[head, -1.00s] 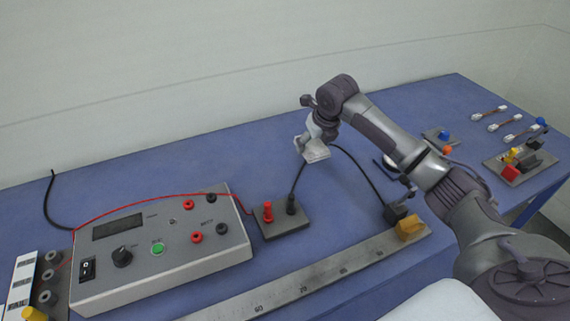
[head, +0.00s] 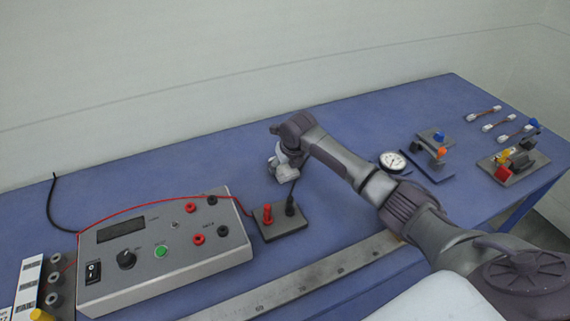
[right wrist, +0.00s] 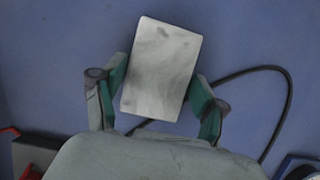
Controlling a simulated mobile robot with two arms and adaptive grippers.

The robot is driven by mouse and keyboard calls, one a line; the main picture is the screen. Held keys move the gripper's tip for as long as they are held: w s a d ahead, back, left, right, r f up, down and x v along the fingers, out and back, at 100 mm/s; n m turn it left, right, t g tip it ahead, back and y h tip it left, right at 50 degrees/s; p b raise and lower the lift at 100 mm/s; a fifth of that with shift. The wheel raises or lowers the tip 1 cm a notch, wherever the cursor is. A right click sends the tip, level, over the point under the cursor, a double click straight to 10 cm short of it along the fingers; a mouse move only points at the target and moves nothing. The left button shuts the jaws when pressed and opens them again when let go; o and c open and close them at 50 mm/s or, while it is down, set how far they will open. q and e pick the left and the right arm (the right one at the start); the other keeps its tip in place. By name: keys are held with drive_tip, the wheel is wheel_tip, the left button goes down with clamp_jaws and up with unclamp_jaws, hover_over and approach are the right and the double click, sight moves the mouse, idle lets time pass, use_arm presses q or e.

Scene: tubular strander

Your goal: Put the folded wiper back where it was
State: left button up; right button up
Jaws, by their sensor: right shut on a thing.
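The folded wiper (right wrist: 162,65) is a pale grey-white, smudged rectangular pad. In the right wrist view it sits between the two green-lined fingers of my right gripper (right wrist: 158,98), which is shut on it. In the head view my right gripper (head: 284,176) is over the blue table, behind the terminal block with red and black posts. The wiper (head: 288,175) shows there only as a small pale patch, partly hidden by the gripper. I cannot tell its exact height above the table. My left gripper is not in view.
A grey meter box (head: 165,250) stands left of the terminal block (head: 282,222). A steel ruler bar (head: 300,285) lies in front. A dial gauge (head: 393,161) and small fixtures (head: 512,168) are to the right. A black cable (right wrist: 285,95) curves beside the gripper. The table's back middle is clear.

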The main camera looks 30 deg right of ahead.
drive_tip(key=shift+f, duration=0.1)
drive_tip(key=o, duration=0.6)
drive_tip(key=shift+f, duration=0.1)
drive_tip(key=o, duration=0.4)
drive_tip(key=shift+r, duration=0.45)
drive_tip(key=b+v, duration=0.1)
drive_tip(key=v, duration=1)
drive_tip(key=shift+s+r, duration=0.15)
drive_tip(key=shift+r, duration=0.1)
